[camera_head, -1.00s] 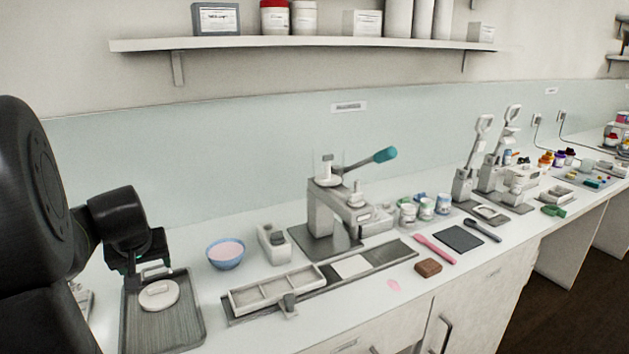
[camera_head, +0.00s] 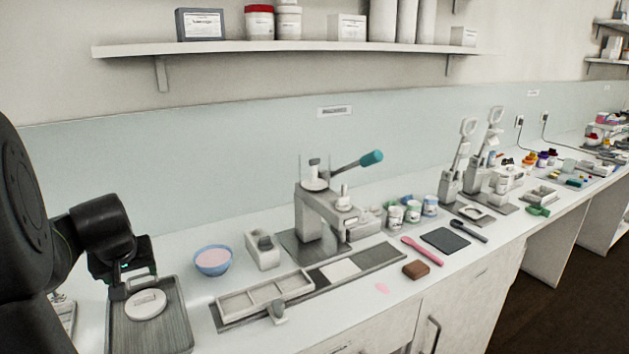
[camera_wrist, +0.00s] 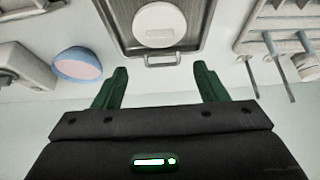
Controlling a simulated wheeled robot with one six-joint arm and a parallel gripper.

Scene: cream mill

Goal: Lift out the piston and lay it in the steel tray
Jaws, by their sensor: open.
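My gripper (camera_head: 128,284) is at the left, over the back edge of the steel tray (camera_head: 182,325). In the wrist view my gripper (camera_wrist: 160,70) has its two green fingers wide apart with nothing between them. The tray (camera_wrist: 192,45) lies beyond the fingertips there, with a pale round disc (camera_wrist: 160,22) in it. The disc (camera_head: 146,304) lies flat in the tray in the head view too. The grey mill (camera_head: 310,220) stands mid-bench with a teal-ended lever (camera_head: 370,159). A pale stemmed piece (camera_head: 314,174), perhaps the piston, stands upright on its top.
A blue bowl of pink cream (camera_head: 213,261) and a pale block (camera_head: 263,252) stand between tray and mill. A long divided tray (camera_head: 268,296) lies in front. Several jars, a pink spatula (camera_head: 424,250) and a brown block (camera_head: 416,270) are to the right. A shelf (camera_head: 290,46) hangs above.

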